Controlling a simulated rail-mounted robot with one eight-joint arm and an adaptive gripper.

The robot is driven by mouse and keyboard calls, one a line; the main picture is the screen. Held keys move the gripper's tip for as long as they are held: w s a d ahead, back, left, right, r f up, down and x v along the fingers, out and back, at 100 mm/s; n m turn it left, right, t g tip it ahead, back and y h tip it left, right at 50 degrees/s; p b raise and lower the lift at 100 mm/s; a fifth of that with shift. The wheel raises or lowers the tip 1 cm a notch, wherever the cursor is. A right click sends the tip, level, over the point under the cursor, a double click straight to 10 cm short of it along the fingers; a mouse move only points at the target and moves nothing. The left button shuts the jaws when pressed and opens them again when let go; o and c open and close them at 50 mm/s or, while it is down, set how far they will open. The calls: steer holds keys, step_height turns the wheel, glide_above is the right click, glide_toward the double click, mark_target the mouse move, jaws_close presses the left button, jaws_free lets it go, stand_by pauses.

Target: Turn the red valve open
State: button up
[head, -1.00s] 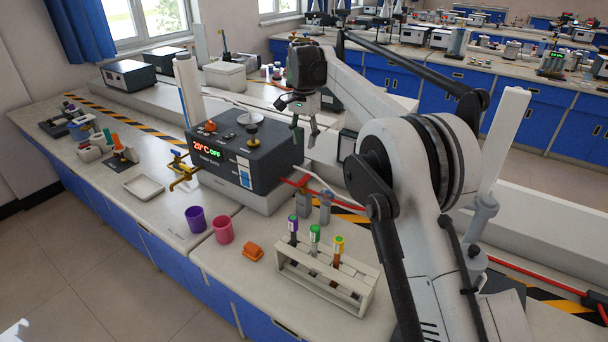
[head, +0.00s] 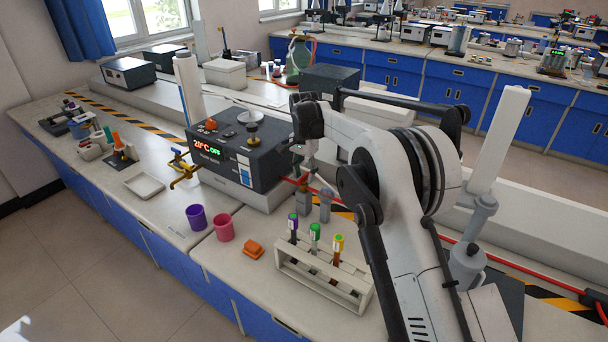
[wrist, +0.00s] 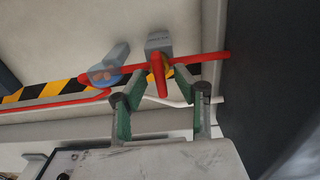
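In the wrist view, a red valve handle (wrist: 159,76) stands out as a short bar crossing a longer red bar, with a small yellow part at the crossing. My gripper (wrist: 158,88) has its two green-padded fingers apart, one on each side of the short bar. I cannot tell whether either fingertip touches the red parts. In the head view, my gripper (head: 307,167) points down beside the right end of the dark control box (head: 238,152), near a red hose. The valve is not clearly visible there.
Two grey bottle-like objects (head: 325,206) stand just below my gripper. A test tube rack (head: 322,280), an orange item (head: 254,250) and pink (head: 224,228) and purple (head: 196,217) cups are nearer. In the wrist view, a dark surface (wrist: 270,90) lies close on the right.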

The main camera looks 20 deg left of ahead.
steer(key=shift+f, duration=0.15)
steer(key=shift+c, duration=0.3)
jaws_close()
steer(key=shift+n, duration=0.3)
steer(key=shift+f+n+b, duration=0.1)
steer(key=shift+n+b, duration=0.75)
steer(key=shift+n, duration=0.15)
steer(key=n+b, duration=0.1)
steer(key=n, duration=0.3)
steer(key=shift+b, duration=0.35)
steer(key=n+b, duration=0.1)
steer(key=n, duration=0.4)
steer(key=shift+n, duration=0.4)
steer(key=n+b, duration=0.1)
steer(key=n, duration=0.4)
steer(key=shift+n, duration=0.4)
